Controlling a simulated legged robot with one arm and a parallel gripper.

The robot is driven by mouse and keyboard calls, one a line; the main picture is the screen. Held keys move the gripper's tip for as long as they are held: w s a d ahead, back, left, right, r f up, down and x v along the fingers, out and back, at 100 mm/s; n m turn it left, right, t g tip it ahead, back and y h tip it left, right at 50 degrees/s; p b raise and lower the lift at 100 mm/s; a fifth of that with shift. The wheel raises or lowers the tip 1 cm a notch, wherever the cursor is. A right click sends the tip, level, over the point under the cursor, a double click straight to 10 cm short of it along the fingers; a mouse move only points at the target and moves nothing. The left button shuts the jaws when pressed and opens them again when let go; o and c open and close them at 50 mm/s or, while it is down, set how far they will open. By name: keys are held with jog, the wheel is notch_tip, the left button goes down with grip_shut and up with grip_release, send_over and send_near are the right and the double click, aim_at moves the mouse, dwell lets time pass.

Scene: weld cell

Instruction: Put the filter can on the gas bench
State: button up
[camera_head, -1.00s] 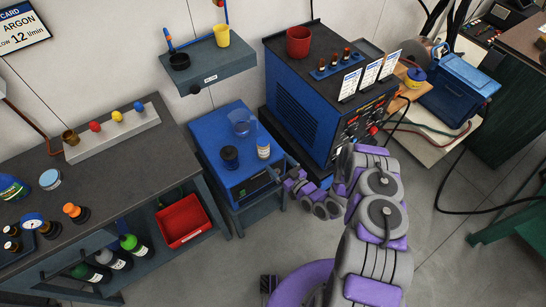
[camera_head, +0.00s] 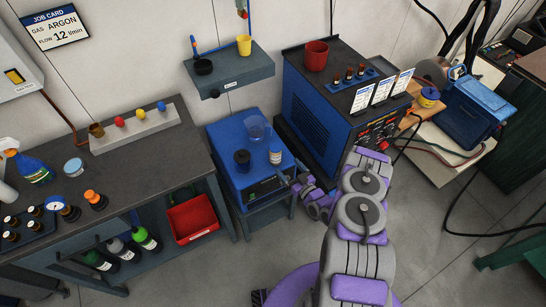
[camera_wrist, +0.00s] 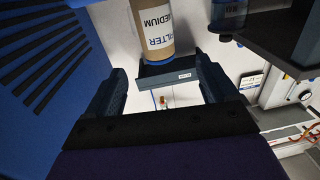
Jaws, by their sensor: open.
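In the wrist view, which is upside down, the can (camera_wrist: 155,28) is tan with a white label reading FILTER MEDIUM and a blue end. My gripper (camera_wrist: 160,75) is open and empty. The can shows beyond its fingertips, apart from them. In the head view my gripper (camera_head: 289,178) is at the cart's right front edge, small and partly hidden by my arm. The dark-topped bench at left, seemingly the gas bench (camera_head: 130,165), has a bare middle.
The blue welder (camera_head: 318,108) stands close on the right. A wall shelf (camera_head: 235,82) hangs behind. The bench carries a knobbed manifold (camera_head: 137,130) and several bottles. A red bin (camera_head: 193,218) sits below.

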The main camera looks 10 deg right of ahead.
aim_at(275, 147)
jog(key=b+x, duration=0.1)
jog(key=x, duration=0.5)
jog(key=shift+w+d+b, duration=0.1)
jog(key=shift+d+b, duration=0.05)
jog(key=shift+b, duration=0.2)
jog(key=shift+r+b+x, duration=0.2)
jog(key=shift+b+x, duration=0.4)
jog(key=shift+x, duration=0.75)
jog(key=shift+r+b+x, duration=0.2)
jog(key=shift+b+x, duration=0.35)
jog(key=shift+x, duration=0.8)
jog(key=c, duration=1.2)
jog(key=shift+r, duration=0.1)
